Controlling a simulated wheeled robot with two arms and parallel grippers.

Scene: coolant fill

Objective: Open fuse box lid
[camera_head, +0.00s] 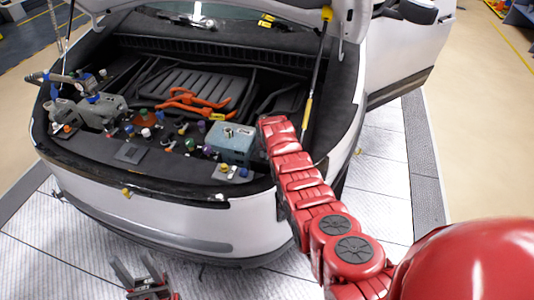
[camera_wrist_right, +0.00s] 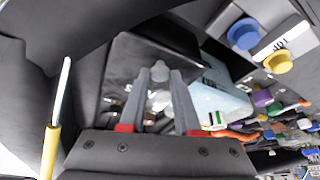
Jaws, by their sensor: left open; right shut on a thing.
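My right gripper (camera_wrist_right: 157,82) is shut on a small grey knob (camera_wrist_right: 159,71) in the right wrist view. The knob stands in front of a dark panel (camera_wrist_right: 128,60), which looks like the fuse box lid; I cannot tell whether it is raised. In the head view my red right arm reaches into the front bay of the white car, and its gripper is hidden behind the arm at the bay's right side. My left gripper (camera_head: 143,276) is open and empty, low in front of the bumper.
A light blue box (camera_head: 231,142) sits left of the right arm's end, and it also shows in the right wrist view (camera_wrist_right: 222,92). Coloured caps and orange cables (camera_head: 198,102) fill the bay. A yellow-ended hood strut (camera_head: 308,113) stands close to the right arm.

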